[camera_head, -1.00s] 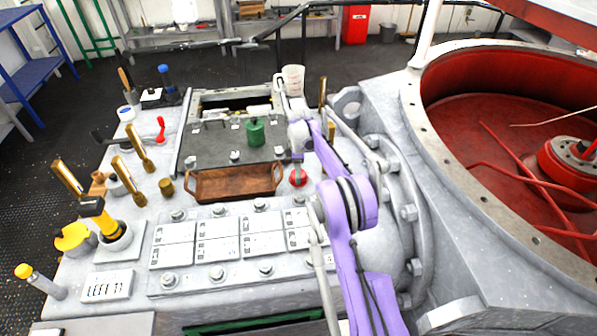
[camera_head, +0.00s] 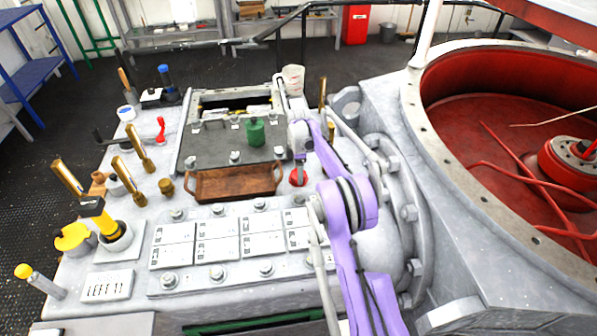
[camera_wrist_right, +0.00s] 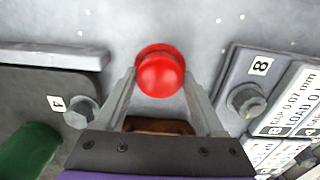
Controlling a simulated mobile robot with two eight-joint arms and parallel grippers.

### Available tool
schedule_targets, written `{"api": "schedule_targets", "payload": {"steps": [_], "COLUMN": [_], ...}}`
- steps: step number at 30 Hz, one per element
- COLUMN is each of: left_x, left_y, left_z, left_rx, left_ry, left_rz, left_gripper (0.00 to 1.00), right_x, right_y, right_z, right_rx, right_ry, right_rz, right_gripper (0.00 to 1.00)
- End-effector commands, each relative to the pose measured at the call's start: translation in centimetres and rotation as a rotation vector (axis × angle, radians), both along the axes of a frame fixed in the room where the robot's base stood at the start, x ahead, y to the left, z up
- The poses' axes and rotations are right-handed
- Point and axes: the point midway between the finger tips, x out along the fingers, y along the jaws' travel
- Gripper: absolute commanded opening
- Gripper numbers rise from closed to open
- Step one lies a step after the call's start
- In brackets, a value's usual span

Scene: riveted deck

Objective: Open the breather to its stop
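A round red knob (camera_head: 298,177), which I take to be the breather, stands on the grey deck right of the wooden tray. My right gripper (camera_head: 301,173) reaches down over it from above. In the right wrist view the red knob (camera_wrist_right: 161,75) lies between the two spread fingertips of the right gripper (camera_wrist_right: 160,78), one on each side. The fingertips look very close to its sides; whether they touch it I cannot tell. The knob's stem is hidden beneath it. My left gripper is in neither view.
A brown wooden tray (camera_head: 232,184) lies close left of the knob. A green knob (camera_head: 255,131) stands on the dark plate behind it. Numbered label plates (camera_head: 220,238) and bolts lie in front. Brass handles (camera_head: 139,148) stand at left; a large red-lined opening (camera_head: 490,115) is at right.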

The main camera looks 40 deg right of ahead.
Motion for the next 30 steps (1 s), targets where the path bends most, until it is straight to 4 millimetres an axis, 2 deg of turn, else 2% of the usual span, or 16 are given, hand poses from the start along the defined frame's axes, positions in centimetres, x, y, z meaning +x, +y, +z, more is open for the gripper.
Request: {"api": "schedule_targets", "payload": {"steps": [1,5,14,17,24,30], "left_x": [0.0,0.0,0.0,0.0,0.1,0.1], "left_y": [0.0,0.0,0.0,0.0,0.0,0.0], "left_z": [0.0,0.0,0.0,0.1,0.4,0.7], "left_rx": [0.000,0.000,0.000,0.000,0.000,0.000], "left_ry": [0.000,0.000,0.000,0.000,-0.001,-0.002], "left_rz": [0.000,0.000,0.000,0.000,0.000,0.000], "left_gripper": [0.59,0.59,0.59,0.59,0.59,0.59], "right_x": [-0.1,0.0,0.0,0.0,0.0,0.0], "right_y": [0.3,0.2,0.1,0.1,0.1,0.2], "right_z": [-0.2,-0.2,0.3,1.6,6.4,9.6], "right_rx": [0.006,0.004,0.002,0.002,0.002,0.002], "right_ry": [0.005,0.004,0.001,0.001,0.002,0.002], "right_rz": [0.002,0.001,0.000,0.000,0.000,0.000], "right_gripper": [0.78,1.00,1.00,1.00,1.00,1.00]}}
